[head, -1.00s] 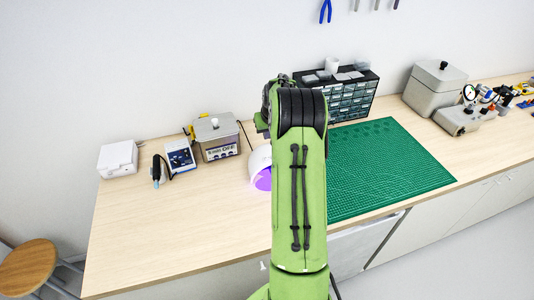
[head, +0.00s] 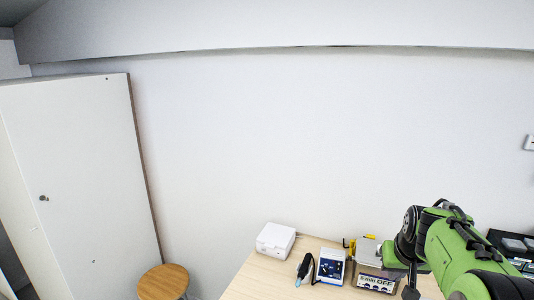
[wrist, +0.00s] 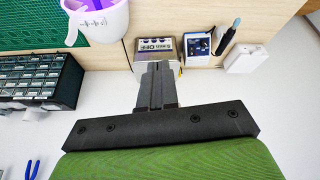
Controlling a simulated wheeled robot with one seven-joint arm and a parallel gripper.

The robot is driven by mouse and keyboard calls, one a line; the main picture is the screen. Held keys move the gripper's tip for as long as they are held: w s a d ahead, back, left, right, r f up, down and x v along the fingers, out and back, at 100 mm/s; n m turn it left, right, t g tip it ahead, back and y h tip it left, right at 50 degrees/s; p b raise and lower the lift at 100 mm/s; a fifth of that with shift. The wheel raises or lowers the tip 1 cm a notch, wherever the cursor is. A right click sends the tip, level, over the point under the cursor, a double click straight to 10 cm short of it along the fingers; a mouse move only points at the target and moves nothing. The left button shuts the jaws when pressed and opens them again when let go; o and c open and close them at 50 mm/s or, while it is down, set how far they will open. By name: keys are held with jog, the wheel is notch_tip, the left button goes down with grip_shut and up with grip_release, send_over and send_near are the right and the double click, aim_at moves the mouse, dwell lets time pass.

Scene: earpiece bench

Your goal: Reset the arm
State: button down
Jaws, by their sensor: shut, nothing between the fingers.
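My green arm shows at the lower right of the head view, with my gripper (head: 412,284) pointing down near the metal box with the OFF panel (head: 376,280). In the wrist view my gripper (wrist: 157,72) is shut, its two dark grey fingers together with nothing between them. The fingers overlap the view of the OFF-panel box (wrist: 153,46); the gap between them cannot be told.
On the bench (head: 252,283) stand a white box (head: 275,240), a dark pen-like tool (head: 304,267) and a blue-and-white box (head: 330,266). A white cup (wrist: 103,22), green mat (wrist: 30,22) and drawer unit (wrist: 38,80) show in the wrist view. A cabinet (head: 80,180) and stool (head: 163,281) stand left.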

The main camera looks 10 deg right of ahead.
jog(key=s+a+r+n, duration=0.2)
jog(key=s+a+r, duration=0.2)
jog(key=s+a, duration=0.7)
jog(key=s+a+f+n+t+y+b, duration=0.1)
jog(key=s+a+f, duration=0.3)
jog(key=s+a, duration=0.3)
jog(key=s, duration=0.5)
jog(key=shift+a+y+b, duration=0.4)
jog(key=shift+s, duration=0.1)
dwell(1.6)
